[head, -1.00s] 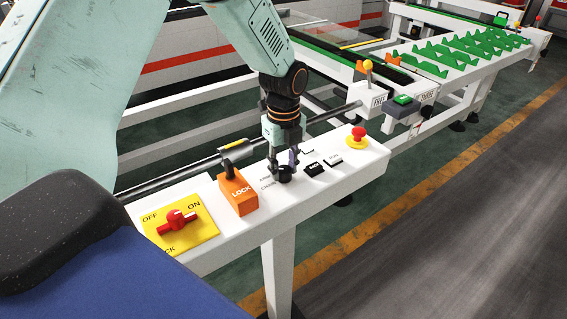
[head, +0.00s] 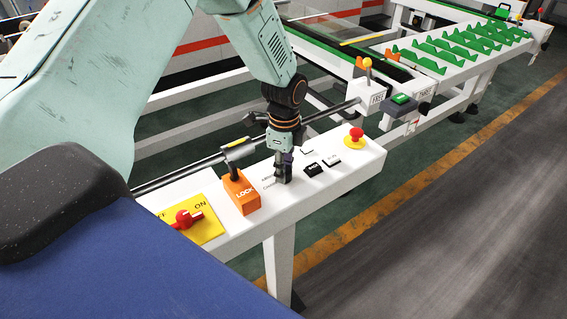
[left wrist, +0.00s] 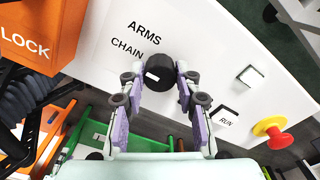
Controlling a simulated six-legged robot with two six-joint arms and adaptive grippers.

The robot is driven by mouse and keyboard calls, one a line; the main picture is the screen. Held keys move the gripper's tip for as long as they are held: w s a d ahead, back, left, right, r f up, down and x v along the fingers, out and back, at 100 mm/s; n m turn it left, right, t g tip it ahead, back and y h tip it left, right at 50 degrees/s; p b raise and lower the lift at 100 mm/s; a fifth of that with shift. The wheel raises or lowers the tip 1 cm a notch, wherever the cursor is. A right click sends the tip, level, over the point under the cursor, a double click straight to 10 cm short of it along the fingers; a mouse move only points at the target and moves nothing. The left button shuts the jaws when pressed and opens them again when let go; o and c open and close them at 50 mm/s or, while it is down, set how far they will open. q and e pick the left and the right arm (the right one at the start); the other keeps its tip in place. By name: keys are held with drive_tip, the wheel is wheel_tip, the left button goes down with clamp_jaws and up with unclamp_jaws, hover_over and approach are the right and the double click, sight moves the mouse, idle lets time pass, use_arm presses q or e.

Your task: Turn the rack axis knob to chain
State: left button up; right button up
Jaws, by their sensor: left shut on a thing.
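The axis knob (left wrist: 158,74) is a round black knob on the white panel, with a white mark at its lower left in the left wrist view. The words CHAIN (left wrist: 127,48) and ARMS (left wrist: 143,33) are printed up and left of it there. My left gripper (left wrist: 160,70) is shut on the knob, one purple-padded finger on each side. In the head view my left gripper (head: 283,179) points down at the panel and its fingers mostly hide the knob. My right gripper is not in view.
An orange LOCK block (head: 243,193) and a yellow plate with a red switch (head: 187,218) stand left of the knob. A metal bar (head: 200,165) runs behind the panel.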

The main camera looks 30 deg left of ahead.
use_arm(q)
drive_tip(key=shift+d, duration=0.1)
idle(0.4)
drive_tip(key=o, duration=1.1)
drive_tip(key=shift+d, duration=0.15)
drive_tip(key=shift+o, duration=0.2)
drive_tip(key=shift+a+r, duration=0.15)
drive_tip(key=shift+a, duration=0.05)
wheel_tip(320, 180, up, 12)
